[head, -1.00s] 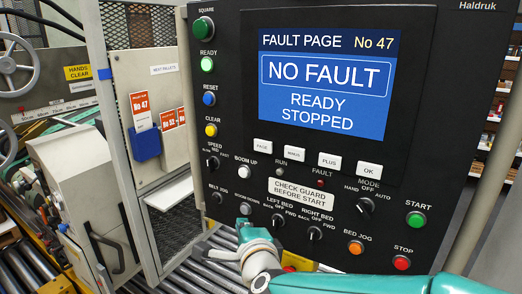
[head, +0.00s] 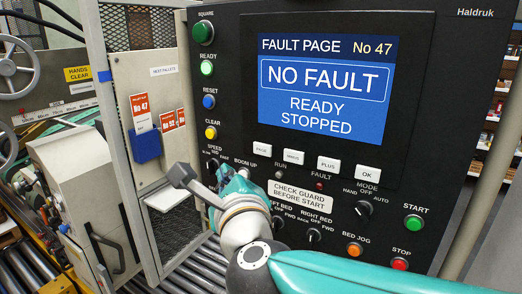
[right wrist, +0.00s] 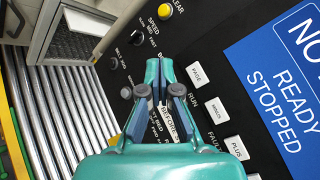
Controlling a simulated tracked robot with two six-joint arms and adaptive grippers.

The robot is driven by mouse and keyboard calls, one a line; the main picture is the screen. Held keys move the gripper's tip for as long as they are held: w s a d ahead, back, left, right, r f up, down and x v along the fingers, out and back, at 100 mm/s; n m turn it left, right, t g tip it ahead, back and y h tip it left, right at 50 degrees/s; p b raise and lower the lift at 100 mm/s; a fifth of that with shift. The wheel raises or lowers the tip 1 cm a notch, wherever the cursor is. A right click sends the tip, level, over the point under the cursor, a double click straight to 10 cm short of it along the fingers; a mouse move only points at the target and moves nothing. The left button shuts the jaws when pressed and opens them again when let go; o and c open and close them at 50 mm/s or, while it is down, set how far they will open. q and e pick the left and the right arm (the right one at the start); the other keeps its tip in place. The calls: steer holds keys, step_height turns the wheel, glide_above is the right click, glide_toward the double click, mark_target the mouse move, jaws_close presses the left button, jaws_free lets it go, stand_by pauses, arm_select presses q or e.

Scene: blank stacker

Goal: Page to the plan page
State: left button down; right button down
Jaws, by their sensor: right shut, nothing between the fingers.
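The screen (head: 325,85) reads FAULT PAGE No 47, NO FAULT, READY STOPPED. Below its left end is the white PAGE button (head: 262,148), beside MINUS (head: 293,157), PLUS (head: 329,165) and OK (head: 367,174). My right gripper (head: 190,180) is shut and empty, in front of the panel, lower left of PAGE. In the right wrist view its fingertips (right wrist: 159,93) are left of the PAGE button (right wrist: 196,75) and look apart from it. My left gripper is not in view.
The SPEED knob (head: 212,164) and BOOM UP button (head: 243,173) are close to my right gripper. Lit START (head: 413,222), BED JOG (head: 354,249) and STOP (head: 400,264) buttons are lower right. A mesh guard post stands left of the panel, above rollers.

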mark_target(253, 148)
steer(key=w+d, duration=0.1)
steer(key=w, duration=0.1)
steer(key=w+d, duration=0.3)
steer(key=w, duration=0.2)
steer(key=shift+w+d, duration=0.1)
steer(key=shift+d, duration=0.3)
steer(key=shift+w+d, duration=0.1)
steer(key=shift+d, duration=0.05)
stand_by(1.2)
steer(key=shift+w+d, duration=0.1)
steer(key=shift+w, duration=0.1)
steer(key=shift+w+d, duration=0.25)
steer(key=shift+w, duration=0.05)
stand_by(0.7)
steer(key=shift+s+a, duration=0.45)
steer(key=shift+s, duration=0.25)
stand_by(0.3)
steer(key=shift+s+a, duration=0.7)
steer(key=shift+s, duration=0.35)
steer(key=shift+s+a, duration=0.7)
steer(key=shift+s, duration=0.35)
